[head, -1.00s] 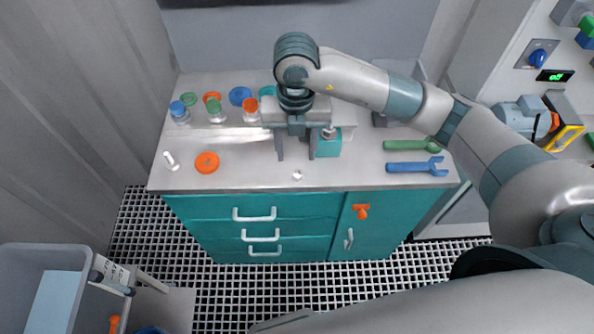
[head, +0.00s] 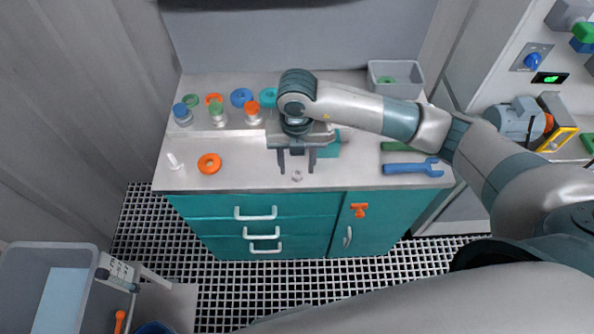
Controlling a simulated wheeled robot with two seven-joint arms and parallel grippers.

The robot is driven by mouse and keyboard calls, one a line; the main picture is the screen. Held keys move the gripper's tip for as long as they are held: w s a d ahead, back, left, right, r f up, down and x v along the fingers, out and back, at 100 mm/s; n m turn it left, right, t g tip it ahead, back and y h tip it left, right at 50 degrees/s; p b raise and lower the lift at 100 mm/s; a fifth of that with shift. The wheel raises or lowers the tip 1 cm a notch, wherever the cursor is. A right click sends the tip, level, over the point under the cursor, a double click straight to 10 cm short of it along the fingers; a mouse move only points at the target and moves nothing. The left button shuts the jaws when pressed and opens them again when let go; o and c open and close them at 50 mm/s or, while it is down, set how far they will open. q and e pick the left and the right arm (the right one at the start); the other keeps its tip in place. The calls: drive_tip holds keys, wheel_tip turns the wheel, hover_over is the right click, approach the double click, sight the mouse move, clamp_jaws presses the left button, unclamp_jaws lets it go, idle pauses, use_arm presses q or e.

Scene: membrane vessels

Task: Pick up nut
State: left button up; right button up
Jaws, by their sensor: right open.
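A small pale nut (head: 297,176) lies on the grey worktop (head: 240,180) near its front edge. My right gripper (head: 297,170) points down over the worktop with its two fingers apart and nothing between them. In the picture the nut shows between and just below the fingertips. I cannot tell the exact height of the fingertips above the worktop. My left gripper is not in view.
A teal block (head: 328,146) stands right behind my right gripper. An orange ring (head: 209,163) and a small white piece (head: 174,161) lie to the left. Several capped vessels stand behind. A blue wrench (head: 408,168) lies to the right.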

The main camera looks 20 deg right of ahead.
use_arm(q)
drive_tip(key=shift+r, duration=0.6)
use_arm(e)
drive_tip(key=shift+f, duration=1.3)
drive_tip(key=shift+c, duration=0.6)
clamp_jaws()
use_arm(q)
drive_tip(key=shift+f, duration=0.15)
use_arm(e)
drive_tip(key=shift+r, duration=0.2)
drive_tip(key=shift+r, duration=0.25)
wheel_tip(320, 180, up, 3)
drive_tip(key=shift+r+b, duration=0.1)
drive_tip(key=shift+b, duration=0.95)
use_arm(q)
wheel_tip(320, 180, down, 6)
drive_tip(key=b, duration=0.3)
use_arm(e)
drive_tip(key=s+d+r, duration=0.7)
drive_tip(key=s, duration=0.2)
drive_tip(key=shift+d, duration=0.15)
drive_tip(key=shift+s, duration=0.1)
